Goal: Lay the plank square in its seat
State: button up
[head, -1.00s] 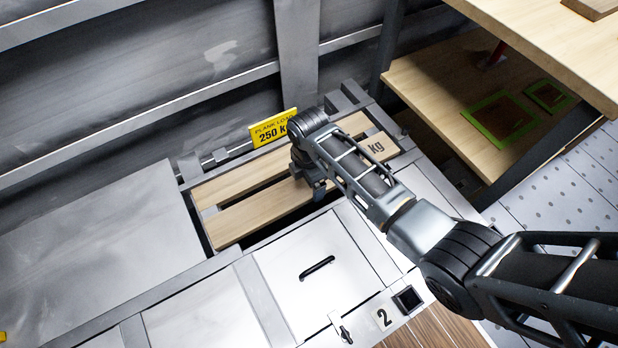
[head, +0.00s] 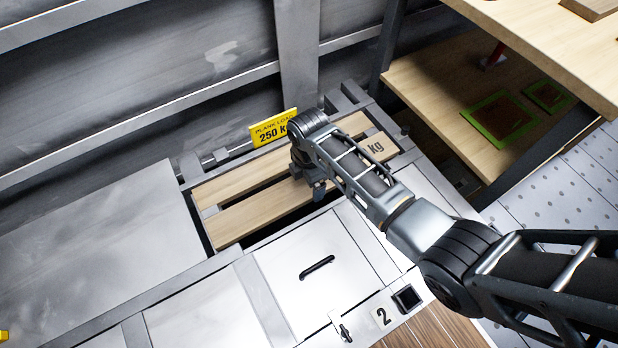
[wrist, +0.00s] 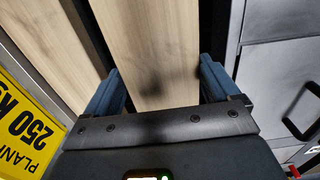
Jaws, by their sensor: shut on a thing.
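Two light wooden planks lie side by side in the recess of the grey metal bench. The nearer plank (head: 262,212) has "kg" marked near its right end, and a dark gap runs along its front side. My gripper (head: 312,185) is over the middle of this plank in the head view. In the wrist view my gripper (wrist: 158,88) has its blue fingers on both long sides of the plank (wrist: 150,50), shut on it. The farther plank (head: 240,178) lies parallel behind it. My arm hides part of both planks. Whether the held plank touches the seat bottom cannot be told.
A yellow "PLANK LOAD 250 K" sign (head: 273,128) stands behind the recess, close to my gripper; it also shows in the wrist view (wrist: 25,125). A panel with a slot handle (head: 317,267) lies in front. Wooden shelves (head: 440,95) stand at the right. The bench top at left (head: 100,235) is clear.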

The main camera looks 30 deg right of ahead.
jog(key=shift+f, duration=0.6)
dwell(1.6)
jog(key=o, duration=1.2)
jog(key=shift+r+p, duration=1.1)
jog(key=shift+r, duration=2.8)
